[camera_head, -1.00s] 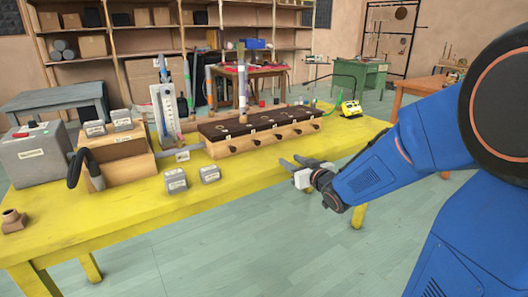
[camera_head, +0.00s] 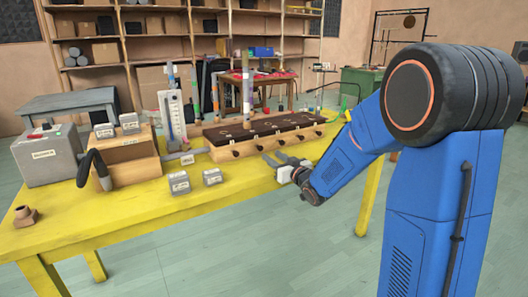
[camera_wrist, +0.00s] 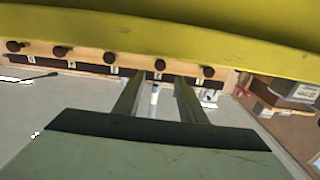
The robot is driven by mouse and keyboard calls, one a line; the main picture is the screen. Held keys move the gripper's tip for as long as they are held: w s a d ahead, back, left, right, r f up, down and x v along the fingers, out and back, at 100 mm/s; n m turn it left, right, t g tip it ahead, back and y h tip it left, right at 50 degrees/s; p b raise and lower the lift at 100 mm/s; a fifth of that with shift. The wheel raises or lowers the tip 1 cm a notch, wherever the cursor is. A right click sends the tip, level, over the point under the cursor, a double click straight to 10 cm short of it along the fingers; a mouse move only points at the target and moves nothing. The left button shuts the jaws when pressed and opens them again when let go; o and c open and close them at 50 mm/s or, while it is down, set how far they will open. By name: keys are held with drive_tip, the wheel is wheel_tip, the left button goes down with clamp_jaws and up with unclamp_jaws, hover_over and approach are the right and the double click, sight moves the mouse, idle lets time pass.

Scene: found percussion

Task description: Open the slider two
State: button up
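A long wooden box (camera_head: 262,145) with a dark top stands on the yellow table. A row of several dark round knobs (camera_head: 256,147) runs along its front, with small labels beside them; which one is slider two I cannot read. The knobs also show in the wrist view (camera_wrist: 110,58). My gripper (camera_head: 272,158) is in front of the box, apart from the knobs. In the wrist view my gripper (camera_wrist: 158,76) has its two fingers spread with nothing held. No knob looks pulled out.
The yellow table (camera_head: 130,215) has a clear front edge. Two small grey labelled blocks (camera_head: 179,183) and an open wooden crate (camera_head: 130,160) stand left of the box. Vertical tubes (camera_head: 246,95) rise behind it. Open floor lies before the table.

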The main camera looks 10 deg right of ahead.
sight(261, 148)
drive_tip(key=x, duration=0.7)
drive_tip(key=shift+w, duration=0.2)
